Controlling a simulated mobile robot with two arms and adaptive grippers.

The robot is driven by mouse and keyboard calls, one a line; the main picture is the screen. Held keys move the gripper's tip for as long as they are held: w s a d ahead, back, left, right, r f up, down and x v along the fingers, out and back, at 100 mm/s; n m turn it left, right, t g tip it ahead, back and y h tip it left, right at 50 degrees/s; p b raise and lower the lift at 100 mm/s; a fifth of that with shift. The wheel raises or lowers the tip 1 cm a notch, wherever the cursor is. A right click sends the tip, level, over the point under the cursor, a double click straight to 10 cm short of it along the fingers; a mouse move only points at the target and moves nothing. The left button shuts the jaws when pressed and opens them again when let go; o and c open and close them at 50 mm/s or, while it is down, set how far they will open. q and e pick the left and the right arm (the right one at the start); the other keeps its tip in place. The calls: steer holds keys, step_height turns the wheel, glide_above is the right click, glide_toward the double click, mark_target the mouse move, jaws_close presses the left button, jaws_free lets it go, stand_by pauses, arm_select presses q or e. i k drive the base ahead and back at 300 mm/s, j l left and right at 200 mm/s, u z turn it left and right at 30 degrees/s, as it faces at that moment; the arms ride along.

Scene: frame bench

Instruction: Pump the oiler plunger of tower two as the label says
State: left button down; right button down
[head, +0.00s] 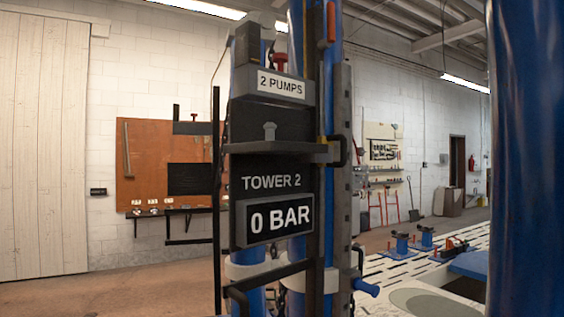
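Tower two (262,165) stands upright close in front of me in the head view. Its sign reads TOWER 2 (271,183), and a display below it reads 0 BAR (280,217). A white label (281,85) near the top reads 2 PUMPS. A red plunger knob (280,60) stands up just above and behind this label. A small grey knob-shaped piece (269,131) shows below the label, above a dark shelf (275,148). Neither of my grippers is in view, so I cannot see whether they are open or shut.
A large blue column (526,150) fills the right edge, close to me. A slotted white bench (400,270) with blue and red fixtures (402,243) lies at the lower right. A brown tool board (145,150) hangs on the back wall. Floor at the lower left is clear.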

mark_target(280, 58)
steer(key=i+j+z, duration=0.25)
steer(key=j, duration=0.85)
steer(key=i+j+z, duration=0.2)
steer(key=j, duration=0.9)
steer(key=j+z, duration=0.25)
steer(key=j, duration=0.85)
